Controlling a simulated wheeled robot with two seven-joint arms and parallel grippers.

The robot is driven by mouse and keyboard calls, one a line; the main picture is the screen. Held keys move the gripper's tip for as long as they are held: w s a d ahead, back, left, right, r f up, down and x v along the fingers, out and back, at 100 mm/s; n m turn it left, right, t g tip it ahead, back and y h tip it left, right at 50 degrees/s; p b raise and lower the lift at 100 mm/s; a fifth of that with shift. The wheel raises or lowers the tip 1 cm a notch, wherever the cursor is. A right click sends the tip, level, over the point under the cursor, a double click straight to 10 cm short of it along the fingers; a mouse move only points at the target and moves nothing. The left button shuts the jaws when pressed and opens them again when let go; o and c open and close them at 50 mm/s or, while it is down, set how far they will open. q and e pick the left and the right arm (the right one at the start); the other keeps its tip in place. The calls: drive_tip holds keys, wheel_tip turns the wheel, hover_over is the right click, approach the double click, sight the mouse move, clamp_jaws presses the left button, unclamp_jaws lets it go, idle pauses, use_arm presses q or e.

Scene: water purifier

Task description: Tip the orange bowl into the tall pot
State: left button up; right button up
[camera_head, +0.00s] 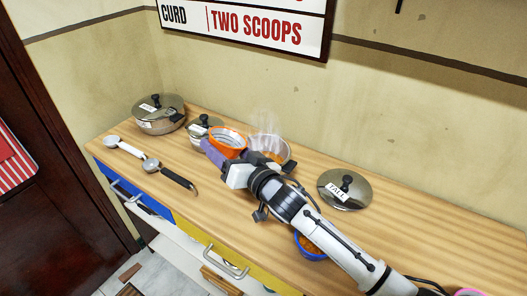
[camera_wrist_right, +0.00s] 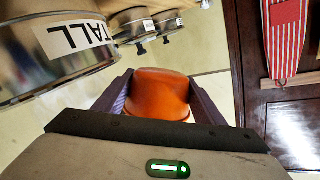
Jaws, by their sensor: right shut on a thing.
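The orange bowl (camera_head: 228,141) is off the counter, its rim and pale inside showing in the head view. My right gripper (camera_head: 217,153) is shut on it, with purple fingers on both sides; in the right wrist view the orange bowl (camera_wrist_right: 160,95) sits between the fingertips. The right wrist view shows the tall pot (camera_wrist_right: 60,65) at the left, labelled TALL. My left gripper is not in view.
The lid labelled TALL (camera_head: 345,189) lies on the counter at the right. Two lidded pots (camera_head: 158,114) (camera_head: 203,130) stand to the left. A white scoop (camera_head: 123,147), a black-handled ladle (camera_head: 172,175) and a blue bowl (camera_head: 311,247) are also on the counter.

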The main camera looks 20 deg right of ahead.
sight(241, 143)
drive_tip(key=shift+d+f, duration=0.1)
drive_tip(key=shift+d, duration=0.1)
drive_tip(key=shift+w+d+r+m+b, duration=0.15)
drive_tip(key=shift+d+r+m+b, duration=0.4)
drive_tip(key=shift+d+m, duration=0.35)
idle(0.3)
drive_tip(key=shift+d+r+m+t+b, duration=0.15)
drive_tip(key=shift+r+m+t+b, duration=0.3)
drive_tip(key=shift+m, duration=0.45)
drive_tip(key=shift+d+r+m+y+b, duration=0.15)
drive_tip(key=shift+r+m+b, duration=0.2)
drive_tip(key=shift+m+b, duration=0.45)
drive_tip(key=shift+d+r+m+y+b, duration=0.15)
drive_tip(key=shift+r+m+b, duration=0.15)
drive_tip(key=shift+m+b, duration=0.45)
idle(1.4)
drive_tip(key=shift+w+f+m, duration=0.1)
drive_tip(key=shift+f+m, duration=0.05)
drive_tip(key=shift+m, duration=0.3)
drive_tip(key=shift+d+f+m+t+b, duration=0.15)
drive_tip(key=shift+m+t+b, duration=0.15)
drive_tip(key=shift+b, duration=0.4)
drive_tip(key=shift+f+m+b, duration=0.1)
drive_tip(key=shift+m+b, duration=0.2)
drive_tip(key=shift+b, duration=0.15)
drive_tip(key=shift+d+m, duration=0.4)
drive_tip(key=shift+d, duration=0.1)
drive_tip(key=shift+w+d+r+m+p, duration=0.1)
drive_tip(key=shift+d+r+m+p, duration=0.15)
drive_tip(key=shift+d+m+p, duration=0.15)
